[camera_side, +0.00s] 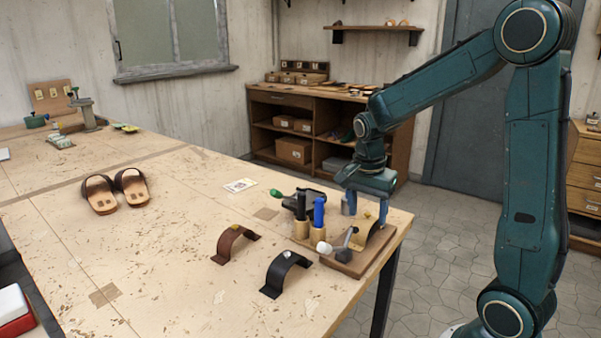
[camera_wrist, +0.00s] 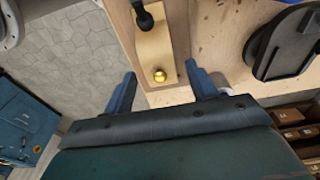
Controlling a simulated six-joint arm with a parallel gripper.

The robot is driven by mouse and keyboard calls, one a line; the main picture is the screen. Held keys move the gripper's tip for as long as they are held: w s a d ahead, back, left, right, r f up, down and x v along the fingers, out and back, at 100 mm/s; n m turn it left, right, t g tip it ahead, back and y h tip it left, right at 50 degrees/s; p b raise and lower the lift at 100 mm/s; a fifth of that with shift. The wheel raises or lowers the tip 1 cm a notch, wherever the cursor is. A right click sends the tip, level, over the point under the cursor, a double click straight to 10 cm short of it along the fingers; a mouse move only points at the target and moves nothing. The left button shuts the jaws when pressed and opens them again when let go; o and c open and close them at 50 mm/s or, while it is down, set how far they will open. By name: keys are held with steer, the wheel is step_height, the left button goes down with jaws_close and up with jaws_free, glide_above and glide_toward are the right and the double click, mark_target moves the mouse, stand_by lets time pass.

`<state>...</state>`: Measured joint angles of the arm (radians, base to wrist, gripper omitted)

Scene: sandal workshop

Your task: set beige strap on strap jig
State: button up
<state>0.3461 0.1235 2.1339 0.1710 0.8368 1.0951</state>
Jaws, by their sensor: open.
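The beige strap (camera_side: 378,236) sits on the strap jig (camera_side: 346,264), a wooden board near the table's right corner. In the wrist view the strap (camera_wrist: 154,48) runs lengthwise with a round gold stud (camera_wrist: 160,76) near its lower end. A dark clamp tip (camera_wrist: 143,18) is over or on the strap's upper part; I cannot tell if it presses. My gripper (camera_side: 367,209) points down over the jig. In the wrist view my gripper (camera_wrist: 163,90) is open, its blue fingers apart on either side of the strap's lower end, with nothing held.
A brown strap (camera_side: 235,242) and a black strap (camera_side: 287,272) stand left of the jig. Wooden holders (camera_side: 302,229) with black and blue handled tools are close beside it. Sandals (camera_side: 117,190) lie farther left. The table's middle is mostly clear.

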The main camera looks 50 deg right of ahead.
mark_target(364, 222)
step_height(364, 222, up, 11)
steer(key=a, duration=0.1)
steer(key=shift+a, duration=0.2)
stand_by(0.7)
steer(key=s+a+f+n+t+y, duration=0.1)
steer(key=s+a+n+t, duration=0.4)
steer(key=s+a+n, duration=0.8)
steer(key=n, duration=0.5)
steer(key=shift+a+t, duration=0.15)
steer(key=shift+t, duration=0.15)
